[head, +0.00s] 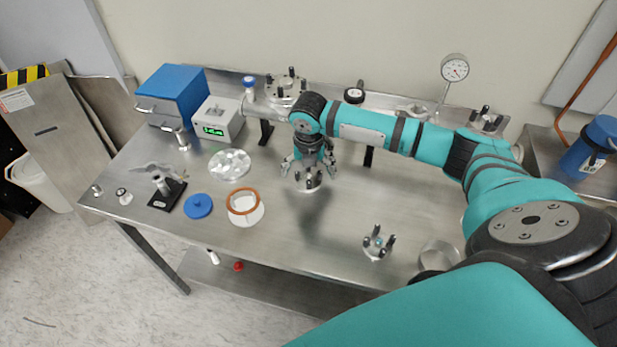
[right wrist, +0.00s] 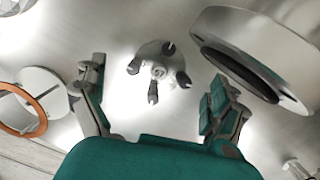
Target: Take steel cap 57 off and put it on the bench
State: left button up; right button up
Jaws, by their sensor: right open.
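A small round steel cap with several dark upright posts (head: 307,182) rests on the bench (head: 335,215), below my right gripper. No number is readable, so I cannot tell which cap is 57. My right gripper (head: 309,163) points down with its fingers apart, just above this cap. In the right wrist view the cap (right wrist: 158,70) shows between and beyond the open fingers (right wrist: 155,90), with nothing held. Similar steel caps with posts stand at the back left (head: 286,87), back right (head: 487,121) and front right (head: 377,243). My left gripper is out of view.
A large steel flange (right wrist: 255,55) is close to the right finger in the wrist view. A copper-coloured ring (head: 243,202), blue lid (head: 198,205), foil disc (head: 229,164), meter box (head: 218,120) and blue box (head: 172,95) occupy the left. A gauge (head: 455,68) stands behind.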

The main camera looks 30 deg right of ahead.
jog(key=shift+w+d+f, duration=0.1)
jog(key=shift+w+f, duration=0.05)
jog(key=shift+f, duration=0.65)
jog(key=shift+r, duration=0.1)
jog(key=c, duration=1.7)
